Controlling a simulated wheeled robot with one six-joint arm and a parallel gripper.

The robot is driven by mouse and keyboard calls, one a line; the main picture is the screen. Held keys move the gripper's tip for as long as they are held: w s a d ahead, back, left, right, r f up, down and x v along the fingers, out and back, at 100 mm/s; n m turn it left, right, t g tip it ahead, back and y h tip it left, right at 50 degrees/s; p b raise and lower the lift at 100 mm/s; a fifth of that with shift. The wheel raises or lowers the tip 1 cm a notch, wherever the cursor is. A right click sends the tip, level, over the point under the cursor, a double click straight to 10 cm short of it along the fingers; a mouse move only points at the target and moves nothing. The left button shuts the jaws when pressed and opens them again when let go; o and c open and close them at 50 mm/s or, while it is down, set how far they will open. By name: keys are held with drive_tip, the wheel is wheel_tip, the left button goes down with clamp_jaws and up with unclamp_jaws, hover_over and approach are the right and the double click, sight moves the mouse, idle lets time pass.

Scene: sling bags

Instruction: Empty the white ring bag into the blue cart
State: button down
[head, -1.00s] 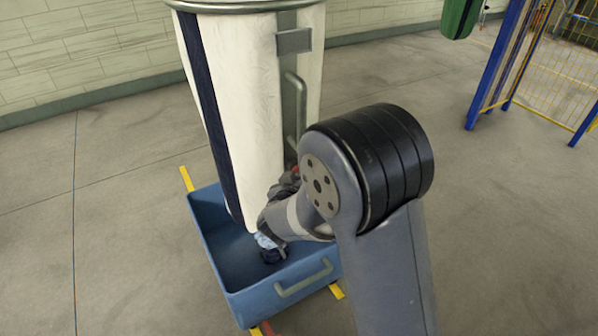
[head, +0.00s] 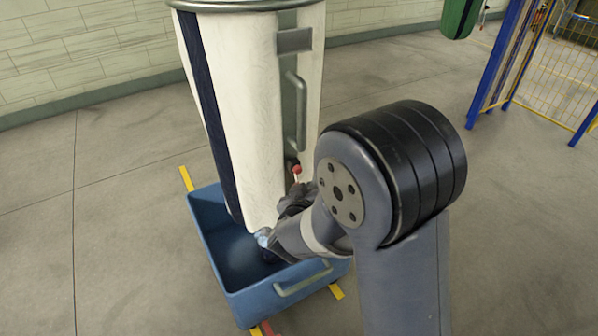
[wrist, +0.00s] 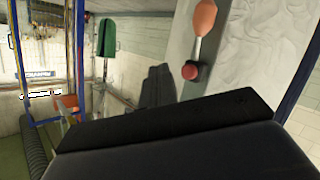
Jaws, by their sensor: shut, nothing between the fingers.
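The white bag (head: 240,110) hangs from a metal ring (head: 235,5), with a dark blue stripe and a grey strip bearing a handle (head: 297,115). Its lower end hangs over the blue cart (head: 285,295) on the floor. A small red knob (head: 297,169) sits low on the strip. In the wrist view the red knob (wrist: 190,71) is close, near an orange oval piece (wrist: 204,18). My gripper (head: 295,203) is shut and empty, beside the bag's lower right side, just below the knob. My arm hides part of the bag's lower right and the cart's right side.
Yellow floor marks (head: 187,178) lie around the cart. A green bag (head: 461,18) hangs at the upper right, near a blue-posted frame with yellow mesh (head: 550,65). A pale block wall (head: 90,45) runs behind. The floor left of the cart is clear.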

drive_tip(key=shift+s+d, duration=0.5)
drive_tip(key=shift+s, duration=0.35)
drive_tip(key=shift+s+d+b, duration=0.55)
drive_tip(key=shift+s+b, duration=0.05)
drive_tip(key=shift+s, duration=0.2)
drive_tip(key=shift+s+d+b, duration=0.55)
drive_tip(key=shift+s+b, duration=0.05)
drive_tip(key=shift+s, duration=0.2)
drive_tip(key=shift+w, duration=0.1)
